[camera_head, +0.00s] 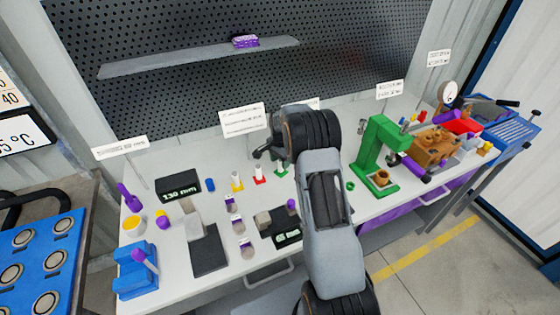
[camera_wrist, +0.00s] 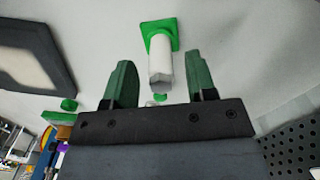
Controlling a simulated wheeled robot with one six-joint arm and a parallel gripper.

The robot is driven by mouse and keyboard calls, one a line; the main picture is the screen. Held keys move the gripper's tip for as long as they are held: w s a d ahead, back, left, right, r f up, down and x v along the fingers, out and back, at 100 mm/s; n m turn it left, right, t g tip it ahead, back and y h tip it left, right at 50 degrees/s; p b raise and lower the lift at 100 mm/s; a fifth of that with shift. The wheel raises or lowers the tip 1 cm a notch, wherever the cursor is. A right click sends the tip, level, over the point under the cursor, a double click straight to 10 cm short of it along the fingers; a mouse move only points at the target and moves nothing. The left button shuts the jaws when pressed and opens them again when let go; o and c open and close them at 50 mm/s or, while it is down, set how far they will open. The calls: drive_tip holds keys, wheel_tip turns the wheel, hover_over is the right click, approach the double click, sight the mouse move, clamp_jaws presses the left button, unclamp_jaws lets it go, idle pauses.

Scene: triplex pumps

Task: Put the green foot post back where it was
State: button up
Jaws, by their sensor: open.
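The green foot post is a white post on a square green base (camera_wrist: 166,32). In the wrist view its white shaft (camera_wrist: 160,57) points toward my gripper (camera_wrist: 157,66), between the two spread green fingers and apart from both. My gripper is open and holds nothing. In the head view the green base (camera_head: 281,171) shows on the white bench below the end of my arm, which hides part of the post. A red-based post (camera_head: 259,178) and a yellow-based post (camera_head: 237,184) stand in a row to its left.
A green press (camera_head: 381,155) stands to the right, with a small green ring (camera_head: 350,186) near its base. A label card (camera_head: 242,120) stands behind the posts. Blocks and a dark display (camera_head: 178,185) occupy the left bench.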

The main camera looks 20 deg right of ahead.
wheel_tip(320, 180, up, 11)
drive_tip(key=b, duration=0.2)
drive_tip(key=s+a+r+n+t, duration=0.1)
drive_tip(key=s+a+r+n, duration=0.35)
drive_tip(key=s+r, duration=0.3)
drive_tip(key=s+a+n+t, duration=0.1)
drive_tip(key=s+a+n, duration=0.2)
drive_tip(key=s, duration=0.7)
drive_tip(key=s+a+n+t, duration=0.2)
drive_tip(key=s+a+n, duration=0.2)
drive_tip(key=s, duration=0.7)
drive_tip(key=shift+a+n, duration=0.3)
drive_tip(key=shift+n, duration=0.65)
